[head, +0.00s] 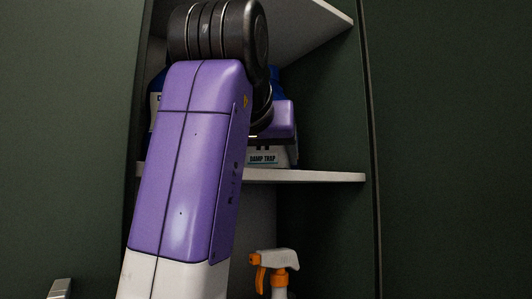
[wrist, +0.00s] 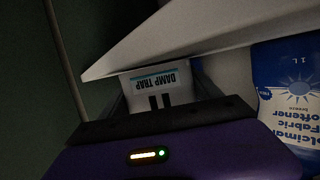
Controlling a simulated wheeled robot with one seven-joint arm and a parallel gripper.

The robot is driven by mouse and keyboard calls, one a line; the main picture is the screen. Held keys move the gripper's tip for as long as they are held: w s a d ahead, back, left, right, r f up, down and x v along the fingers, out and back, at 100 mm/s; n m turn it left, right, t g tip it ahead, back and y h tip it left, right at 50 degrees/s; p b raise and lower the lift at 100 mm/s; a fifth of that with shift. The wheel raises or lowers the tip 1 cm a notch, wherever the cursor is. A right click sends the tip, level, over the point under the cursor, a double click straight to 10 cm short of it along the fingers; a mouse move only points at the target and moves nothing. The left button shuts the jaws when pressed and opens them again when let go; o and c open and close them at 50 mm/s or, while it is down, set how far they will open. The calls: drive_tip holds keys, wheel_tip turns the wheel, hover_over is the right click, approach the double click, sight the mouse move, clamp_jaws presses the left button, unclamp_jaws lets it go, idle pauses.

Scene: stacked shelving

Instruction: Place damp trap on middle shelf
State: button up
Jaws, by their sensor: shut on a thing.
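I cannot tell whether the box touches the board. My arm hides the compartment's left part.
A blue fabric softener bottle (wrist: 290,95) stands beside the gripper in the wrist view. A spray bottle with an orange trigger (head: 275,262) is below the middle shelf. An upper shelf (head: 300,25) is overhead. Dark green panels flank the shelving. The shelf's right part looks clear.

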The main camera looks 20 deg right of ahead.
drive_tip(key=shift+f, duration=0.15)
drive_tip(key=o, duration=1.4)
drive_tip(key=shift+r, duration=0.25)
drive_tip(key=shift+s+a, duration=0.2)
drive_tip(key=b+v, duration=0.3)
drive_tip(key=v, duration=0.8)
drive_tip(key=shift+s+r, duration=0.15)
